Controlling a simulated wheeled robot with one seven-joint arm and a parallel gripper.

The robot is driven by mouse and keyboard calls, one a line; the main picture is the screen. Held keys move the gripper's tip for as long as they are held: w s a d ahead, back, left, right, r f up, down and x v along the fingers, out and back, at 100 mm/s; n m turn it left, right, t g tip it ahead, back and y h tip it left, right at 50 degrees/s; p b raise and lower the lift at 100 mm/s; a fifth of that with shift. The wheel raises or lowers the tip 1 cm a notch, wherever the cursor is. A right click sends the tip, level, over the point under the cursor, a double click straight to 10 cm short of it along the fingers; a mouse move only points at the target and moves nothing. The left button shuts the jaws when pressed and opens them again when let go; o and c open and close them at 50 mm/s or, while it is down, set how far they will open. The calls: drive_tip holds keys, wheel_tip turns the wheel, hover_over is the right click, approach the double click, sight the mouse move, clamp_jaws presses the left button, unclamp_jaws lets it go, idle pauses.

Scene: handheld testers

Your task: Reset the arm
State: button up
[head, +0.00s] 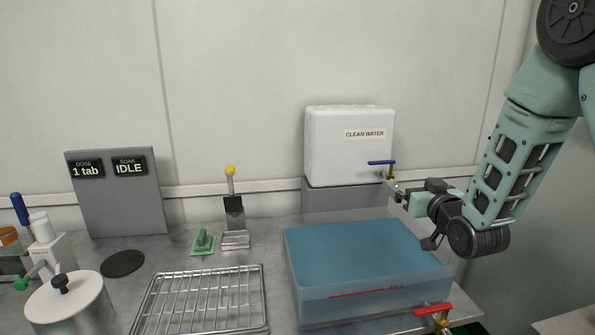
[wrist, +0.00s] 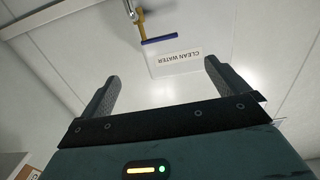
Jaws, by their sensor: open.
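My arm comes in from the right in the head view. My gripper (head: 398,192) points left, just below and right of the blue tap lever on the clean water tank (head: 335,150). In the wrist view my gripper (wrist: 158,85) has its two fingers wide apart with nothing between them. Beyond the fingers the wrist view shows the blue lever (wrist: 160,40), the brass tap and the CLEAN WATER label (wrist: 180,61), all upside down. In the head view the blue lever (head: 381,162) lies level. Whether a finger touches the tap is unclear.
A basin (head: 370,300) filled with blue water stands below my gripper, with a red-handled tap (head: 433,309) at its front. A wire rack (head: 200,300), a green scrubber (head: 203,241), a grey display panel (head: 115,190) and a lidded pot (head: 65,297) stand to the left.

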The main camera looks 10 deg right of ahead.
drive_tip(key=s+a+f+n+g+y+p, duration=0.15)
drive_tip(key=s+a+g, duration=0.3)
drive_tip(key=a, duration=0.55)
drive_tip(key=s+a+n+g+y+p, duration=0.2)
drive_tip(key=s+a+g+p, duration=0.15)
drive_tip(key=s+a, duration=0.4)
drive_tip(key=s+a+r+n+g, duration=0.1)
drive_tip(key=s+a+g, duration=0.1)
drive_tip(key=s, duration=0.6)
drive_tip(key=s+a+n+g+h+p, duration=0.1)
drive_tip(key=s+g, duration=0.3)
drive_tip(key=s, duration=0.4)
drive_tip(key=s+a+r+n+g+h+p, duration=0.1)
drive_tip(key=s+a+n+g, duration=0.1)
drive_tip(key=s, duration=0.6)
drive_tip(key=shift+a+r+g, duration=0.35)
drive_tip(key=shift+a+g, duration=0.35)
drive_tip(key=shift+g, duration=0.2)
drive_tip(key=shift+w+h, duration=0.1)
drive_tip(key=shift+h, duration=0.15)
